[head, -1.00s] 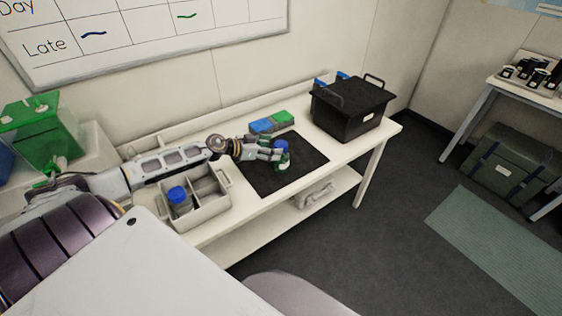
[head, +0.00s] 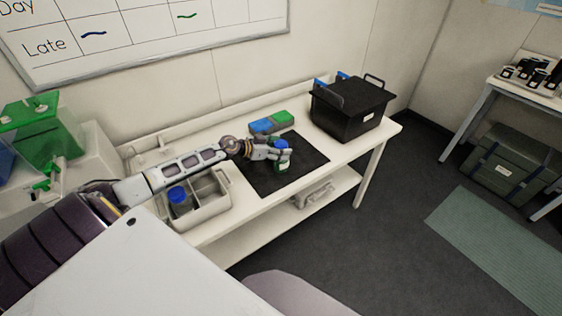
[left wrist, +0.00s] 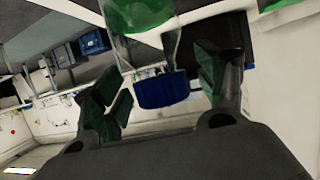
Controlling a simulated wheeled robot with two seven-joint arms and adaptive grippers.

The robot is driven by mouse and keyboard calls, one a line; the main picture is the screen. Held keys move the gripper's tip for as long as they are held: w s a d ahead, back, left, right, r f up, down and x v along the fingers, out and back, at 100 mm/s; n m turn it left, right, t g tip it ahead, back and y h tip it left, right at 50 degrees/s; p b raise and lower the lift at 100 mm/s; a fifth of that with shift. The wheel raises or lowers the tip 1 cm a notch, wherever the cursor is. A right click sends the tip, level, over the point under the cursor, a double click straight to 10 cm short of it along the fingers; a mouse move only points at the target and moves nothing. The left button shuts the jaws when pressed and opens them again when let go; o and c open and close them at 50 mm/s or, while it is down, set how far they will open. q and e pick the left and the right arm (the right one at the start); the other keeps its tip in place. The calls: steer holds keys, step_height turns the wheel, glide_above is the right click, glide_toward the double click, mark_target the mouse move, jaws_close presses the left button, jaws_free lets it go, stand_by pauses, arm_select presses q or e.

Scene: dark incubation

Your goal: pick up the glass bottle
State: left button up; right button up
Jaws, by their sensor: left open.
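A clear glass bottle with green in it and a blue cap (head: 281,143) stands on the black mat (head: 262,183). In the left wrist view the bottle (left wrist: 150,50) appears upside down, its cap between the two fingers with gaps on both sides. My left gripper (head: 268,150) is open at the bottle, with its fingers partly hiding it. The spread, green-padded fingers of my left gripper (left wrist: 165,85) show in the wrist view. A second blue-capped bottle (head: 179,199) stands in the grey divided caddy. My right gripper is not in view.
The grey caddy (head: 205,213) stands left of the mat. A blue and green block (head: 271,122) lies behind the mat, and a black lidded box (head: 350,108) stands to its right. The table's front edge (head: 300,197) is close to the mat.

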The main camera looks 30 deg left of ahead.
arm_select(q)
steer(key=shift+w+d+f, duration=0.15)
steer(key=shift+w+d, duration=0.05)
steer(key=shift+w, duration=0.05)
stand_by(0.4)
jaws_close()
stand_by(0.4)
